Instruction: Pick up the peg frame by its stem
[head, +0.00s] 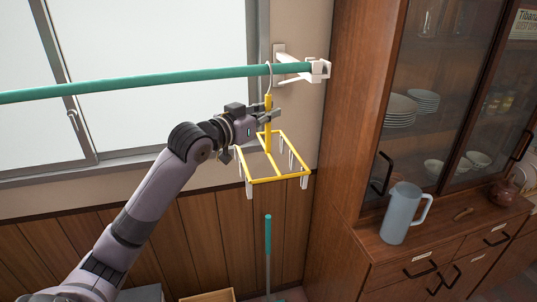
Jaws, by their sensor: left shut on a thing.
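The yellow peg frame (277,181) hangs by its wire hook (269,77) from a green pole (150,82) near the pole's right end. White pegs hang from its rectangular rim. Its upright yellow stem (268,125) rises from the middle up to the hook. My left gripper (268,113) reaches in from the left and is shut on the stem, just below the hook. The fingers hide part of the stem. My right gripper is not in view.
A white wall bracket (316,70) holds the pole's end. A wooden cabinet (345,130) stands close on the right, with a grey-blue pitcher (401,212) on its counter. A green-topped stick (268,236) stands below the frame. A window (150,40) lies behind the pole.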

